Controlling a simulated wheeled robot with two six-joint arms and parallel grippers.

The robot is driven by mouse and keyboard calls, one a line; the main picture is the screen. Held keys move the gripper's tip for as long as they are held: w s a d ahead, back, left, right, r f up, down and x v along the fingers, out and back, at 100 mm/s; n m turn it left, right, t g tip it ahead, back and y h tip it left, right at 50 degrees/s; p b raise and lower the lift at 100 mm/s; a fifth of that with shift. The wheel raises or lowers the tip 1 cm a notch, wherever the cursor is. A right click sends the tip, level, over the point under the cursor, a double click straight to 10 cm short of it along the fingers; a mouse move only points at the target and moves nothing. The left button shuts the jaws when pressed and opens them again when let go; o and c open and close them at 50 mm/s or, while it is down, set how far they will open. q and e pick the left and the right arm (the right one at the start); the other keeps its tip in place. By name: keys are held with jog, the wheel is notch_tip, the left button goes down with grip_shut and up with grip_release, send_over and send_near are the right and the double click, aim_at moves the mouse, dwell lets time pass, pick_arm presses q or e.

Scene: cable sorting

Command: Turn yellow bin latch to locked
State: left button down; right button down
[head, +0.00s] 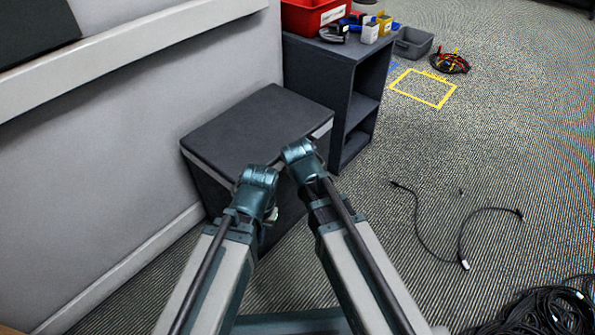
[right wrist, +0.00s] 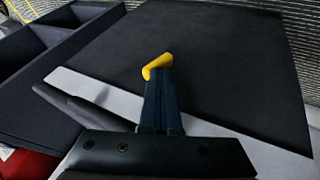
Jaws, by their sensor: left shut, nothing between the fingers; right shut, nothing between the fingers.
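A dark grey lidded bin (head: 248,122) stands against the wall in the head view, with a light grey band along its rim. In the right wrist view, a yellow latch lever (right wrist: 157,66) shows against the dark bin surface (right wrist: 215,60). My right gripper (right wrist: 159,84) is shut, its dark fingers pointing at the lever. The fingertips overlap the lever's lower end; I cannot tell whether they touch it. In the head view the lever and right fingers are hidden behind my arms. My left gripper (head: 271,215) is shut and empty in front of the bin, mostly hidden by its wrist.
A dark shelf unit (head: 335,78) stands right beside the bin, with a red tray (head: 313,14) and small items on top. A yellow floor outline (head: 423,87), a grey tub (head: 412,43) and loose cables (head: 462,240) lie to the right.

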pick_arm(q)
jog(key=shift+r, duration=0.2)
pick_arm(e)
jog(key=shift+r, duration=0.2)
pick_arm(q)
jog(key=shift+r+p, duration=0.65)
jog(key=shift+p, duration=0.1)
pick_arm(e)
jog(key=shift+r, duration=0.65)
